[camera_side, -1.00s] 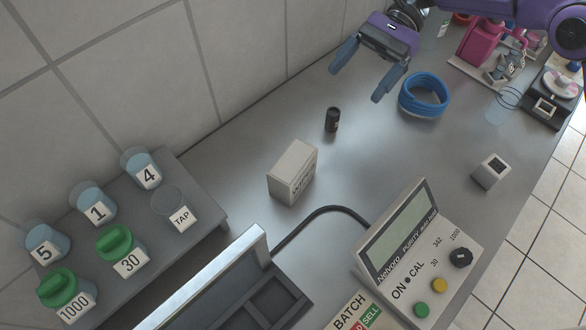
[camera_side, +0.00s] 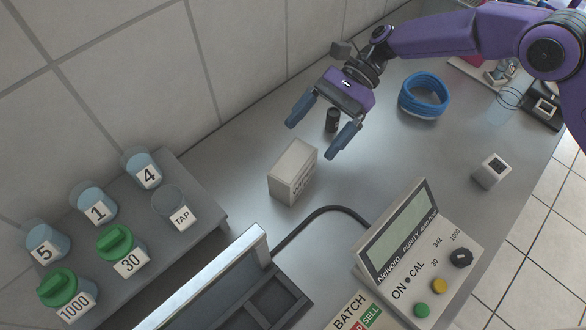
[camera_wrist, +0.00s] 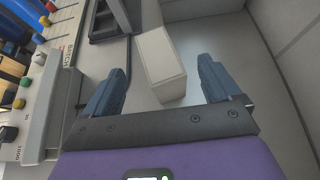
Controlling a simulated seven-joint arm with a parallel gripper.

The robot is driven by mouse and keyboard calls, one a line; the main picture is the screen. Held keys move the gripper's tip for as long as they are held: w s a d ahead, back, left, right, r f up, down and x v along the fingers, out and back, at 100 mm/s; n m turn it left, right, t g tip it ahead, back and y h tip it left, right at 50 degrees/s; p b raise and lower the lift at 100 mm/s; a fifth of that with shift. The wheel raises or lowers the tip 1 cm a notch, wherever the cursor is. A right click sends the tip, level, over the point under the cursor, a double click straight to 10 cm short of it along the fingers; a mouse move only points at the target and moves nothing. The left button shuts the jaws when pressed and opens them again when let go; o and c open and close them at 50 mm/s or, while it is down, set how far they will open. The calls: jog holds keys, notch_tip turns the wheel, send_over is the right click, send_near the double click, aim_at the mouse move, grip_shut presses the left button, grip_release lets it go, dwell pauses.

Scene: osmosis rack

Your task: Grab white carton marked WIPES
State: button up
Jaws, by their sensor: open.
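The white carton (camera_side: 291,172) stands upright on the grey metal bench in the side view, with dark lettering on one face that is too small to read fully. It also shows in the wrist view (camera_wrist: 160,60), ahead of my gripper and in the gap between the fingers. My gripper (camera_side: 318,131) is open and empty, above the bench and just beyond the carton, on the far side from the meter. In the wrist view its two blue fingers (camera_wrist: 156,88) are spread wide and apart from the carton.
A small black cylinder (camera_side: 332,120) stands close behind my gripper. A blue coil (camera_side: 424,97) lies to the right. The meter (camera_side: 408,250) and its black cable (camera_side: 325,209) are in front. A rack of labelled cups (camera_side: 200,222) stands left.

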aim_at(294, 159)
jog(key=x, duration=0.4)
jog(key=shift+s+a+f, duration=0.15)
jog(key=shift+s+f, duration=0.05)
jog(key=shift+s, duration=0.05)
jog(key=c, duration=1.6)
jog(key=shift+o, duration=0.2)
jog(key=shift+r, duration=0.1)
